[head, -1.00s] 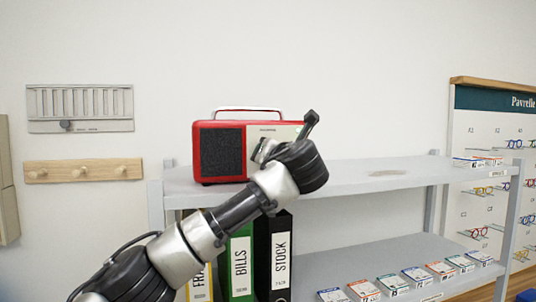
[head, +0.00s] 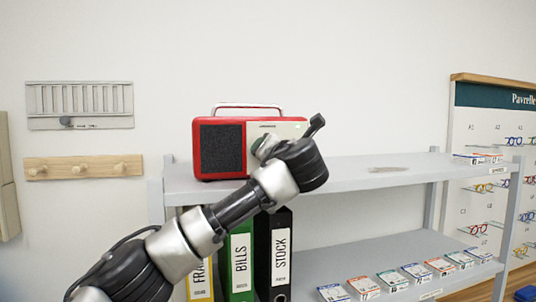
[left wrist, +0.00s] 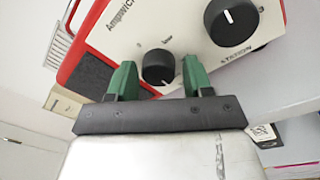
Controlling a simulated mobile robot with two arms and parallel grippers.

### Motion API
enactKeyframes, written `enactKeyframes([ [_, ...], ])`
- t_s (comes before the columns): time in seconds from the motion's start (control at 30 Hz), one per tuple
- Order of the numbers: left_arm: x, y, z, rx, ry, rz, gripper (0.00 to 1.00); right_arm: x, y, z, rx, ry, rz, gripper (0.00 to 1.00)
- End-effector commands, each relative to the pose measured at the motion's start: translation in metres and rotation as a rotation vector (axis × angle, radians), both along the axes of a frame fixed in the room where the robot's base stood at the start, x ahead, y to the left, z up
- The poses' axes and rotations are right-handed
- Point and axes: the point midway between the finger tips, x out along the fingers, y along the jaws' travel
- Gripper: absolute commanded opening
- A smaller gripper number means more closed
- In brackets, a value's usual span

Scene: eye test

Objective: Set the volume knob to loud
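A red radio (head: 222,148) with a cream front panel stands on the upper grey shelf. In the left wrist view its panel (left wrist: 170,20) carries a small black knob (left wrist: 158,66) and a larger black knob (left wrist: 231,20) marked "STATION". The small knob's white mark is at its lower edge in this view; the tiny print around it is too small to read. My left gripper (left wrist: 159,80) has its two green fingers on either side of the small knob, with narrow gaps showing. My right gripper is not in view.
Binders (head: 240,262) stand under the radio on the lower shelf. Several small boxes (head: 400,278) lie on the lower shelf to the right. The upper shelf (head: 350,175) is mostly clear right of the radio. A peg rail (head: 83,168) hangs at left.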

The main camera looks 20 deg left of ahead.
Motion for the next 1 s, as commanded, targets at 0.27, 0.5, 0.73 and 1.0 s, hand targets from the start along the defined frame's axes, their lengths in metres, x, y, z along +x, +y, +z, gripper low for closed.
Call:
enactKeyframes([
  [0.27, 0.000, 0.000, 0.001, -0.001, -0.004, 0.000, 0.62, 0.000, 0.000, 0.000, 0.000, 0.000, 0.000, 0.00],
  [0.5, -0.014, -0.011, -0.002, -0.001, -0.007, -0.004, 0.62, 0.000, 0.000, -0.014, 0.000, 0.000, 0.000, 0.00],
  [0.73, -0.050, -0.040, -0.004, -0.001, -0.007, -0.004, 0.62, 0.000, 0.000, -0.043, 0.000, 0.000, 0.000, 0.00],
  [1.0, -0.081, -0.063, -0.001, 0.000, -0.004, -0.002, 0.62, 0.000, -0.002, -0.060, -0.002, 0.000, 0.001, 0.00],
])
